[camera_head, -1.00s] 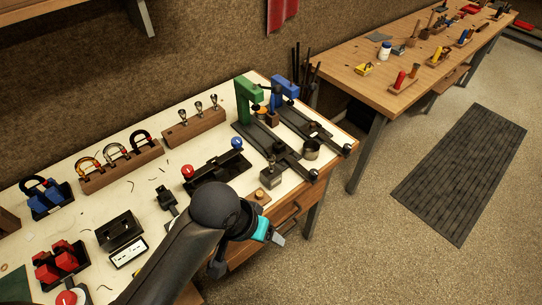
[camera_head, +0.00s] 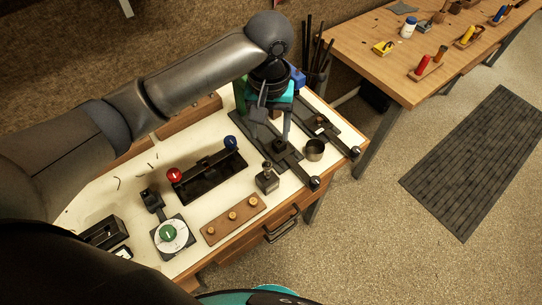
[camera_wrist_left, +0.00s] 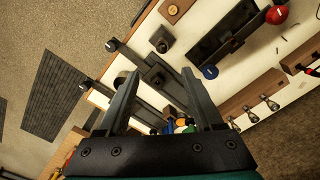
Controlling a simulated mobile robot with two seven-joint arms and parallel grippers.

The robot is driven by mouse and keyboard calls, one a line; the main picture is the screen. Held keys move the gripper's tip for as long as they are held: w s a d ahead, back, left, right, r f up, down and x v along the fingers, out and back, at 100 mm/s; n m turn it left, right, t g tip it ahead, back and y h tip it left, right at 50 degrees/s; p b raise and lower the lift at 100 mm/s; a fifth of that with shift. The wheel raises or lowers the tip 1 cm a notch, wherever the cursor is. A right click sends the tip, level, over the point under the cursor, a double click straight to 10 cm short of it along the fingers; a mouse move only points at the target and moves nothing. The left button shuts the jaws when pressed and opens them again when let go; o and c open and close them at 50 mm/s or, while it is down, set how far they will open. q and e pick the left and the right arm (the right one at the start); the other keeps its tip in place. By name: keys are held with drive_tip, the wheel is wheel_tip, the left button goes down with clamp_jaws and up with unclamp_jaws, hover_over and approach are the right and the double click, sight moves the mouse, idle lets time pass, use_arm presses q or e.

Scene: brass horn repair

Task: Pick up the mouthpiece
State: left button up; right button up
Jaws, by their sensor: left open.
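Silver pieces that look like mouthpieces (camera_wrist_left: 272,104) stand in a wooden rack (camera_wrist_left: 234,104) at the right of the left wrist view. In the head view my left arm hides them, and only a bit of the rack (camera_head: 192,116) shows. My left gripper (camera_head: 273,128) is open and points down over the black clamp bars at the back right of the bench. In the left wrist view its two fingers (camera_wrist_left: 160,76) are spread, with nothing held. A dark clamp bar (camera_wrist_left: 163,76) shows below, between the fingers. The rack is to the side of the gripper, apart from it. My right gripper is out of view.
Green and blue clamp stands are partly hidden behind my gripper. A metal cup (camera_head: 314,150), a small metal block (camera_head: 267,178), a black fixture (camera_head: 212,174) with red and blue knobs, and a wooden board (camera_head: 234,219) with brass pieces stand nearby. A second bench (camera_head: 385,70) is behind.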

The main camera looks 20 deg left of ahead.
use_arm(q)
hover_over(267, 165)
wheel_tip(267, 165, down, 6)
drive_tip(key=shift+w+d+r, duration=0.1)
drive_tip(key=shift+d+r, duration=0.05)
drive_tip(key=shift+r, duration=0.05)
wheel_tip(267, 165, down, 3)
drive_tip(key=shift+w+r+b, duration=0.1)
drive_tip(key=shift+r+b, duration=0.1)
drive_tip(key=shift+b, duration=0.1)
drive_tip(key=shift+f, duration=0.9)
wheel_tip(267, 165, down, 4)
drive_tip(key=shift+f, duration=0.25)
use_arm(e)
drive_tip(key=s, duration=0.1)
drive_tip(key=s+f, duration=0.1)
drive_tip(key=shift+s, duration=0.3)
use_arm(q)
drive_tip(key=shift+a, duration=0.2)
clamp_jaws()
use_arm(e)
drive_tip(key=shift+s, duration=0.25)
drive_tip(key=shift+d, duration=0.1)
